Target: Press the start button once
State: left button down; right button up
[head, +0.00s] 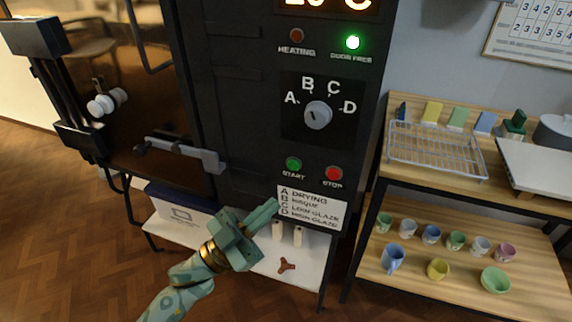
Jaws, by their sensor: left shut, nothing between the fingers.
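The green start button (293,164) is on the dark kiln control panel, above the label START. The red stop button (333,173) is to its right. My left gripper (270,208) is shut and empty, below and a little left of the start button and apart from it in the picture. The selector knob (318,115) sits above the buttons among the letters A, B, C and D. The green door lamp (352,42) is lit and the heating lamp (296,35) looks dark red. My right gripper is not in view.
The kiln door (130,90) with its grey latch handle (180,151) is at the left. A white label plate (311,207) is under the buttons. A lower white shelf (300,266) holds a box (182,211). A wooden rack (400,208) with cups stands at the right.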

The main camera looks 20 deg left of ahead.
aim_at(293, 165)
pick_arm(q)
jog(key=shift+w, duration=0.1)
